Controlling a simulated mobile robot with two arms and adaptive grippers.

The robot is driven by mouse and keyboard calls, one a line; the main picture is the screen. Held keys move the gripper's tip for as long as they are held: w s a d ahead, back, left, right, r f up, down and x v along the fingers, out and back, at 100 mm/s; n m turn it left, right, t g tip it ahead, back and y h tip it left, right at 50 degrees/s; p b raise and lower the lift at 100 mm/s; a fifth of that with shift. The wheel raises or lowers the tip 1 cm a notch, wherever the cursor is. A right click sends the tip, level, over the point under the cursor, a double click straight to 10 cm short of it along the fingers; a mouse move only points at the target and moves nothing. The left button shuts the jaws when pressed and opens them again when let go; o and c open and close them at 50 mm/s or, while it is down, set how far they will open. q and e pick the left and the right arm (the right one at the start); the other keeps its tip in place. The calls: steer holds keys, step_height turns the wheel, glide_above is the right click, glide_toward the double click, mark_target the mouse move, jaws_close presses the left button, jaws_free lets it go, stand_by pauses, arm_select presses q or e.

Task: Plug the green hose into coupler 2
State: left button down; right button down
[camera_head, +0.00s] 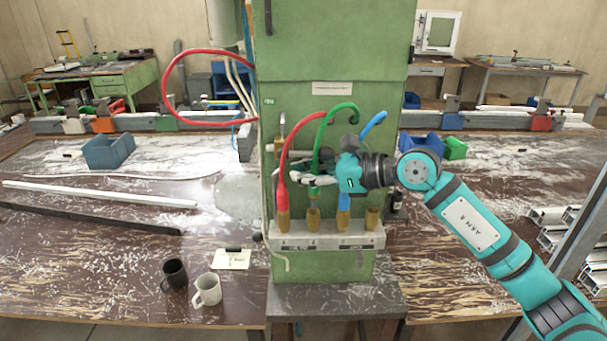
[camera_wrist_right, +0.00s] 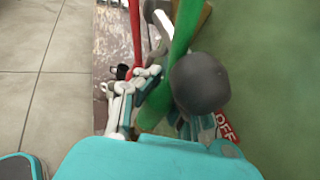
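The green hose (camera_head: 322,126) arches down the front of the green machine, between the red hose (camera_head: 284,160) and the blue hose (camera_head: 372,120). My right gripper (camera_head: 316,180) is around its lower part; in the wrist view the fingers (camera_wrist_right: 154,100) close on the green hose (camera_wrist_right: 186,28) from both sides. Below the gripper, the hose's lower end is over or in the second brass coupler from the left (camera_head: 313,218); how deep it sits I cannot tell. Red and blue ends stand at the first and third couplers. The fourth coupler (camera_head: 372,218) has no hose. My left gripper is out of view.
The couplers stand on a grey ledge (camera_head: 325,240) with small labels. A black mug (camera_head: 174,275), a white mug (camera_head: 207,290) and a note card (camera_head: 232,259) are on the bench at left. In the wrist view a red OFF label (camera_wrist_right: 227,127) is on the machine.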

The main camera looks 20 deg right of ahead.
steer(key=shift+f+b, duration=0.6)
steer(key=shift+b, duration=0.35)
stand_by(1.5)
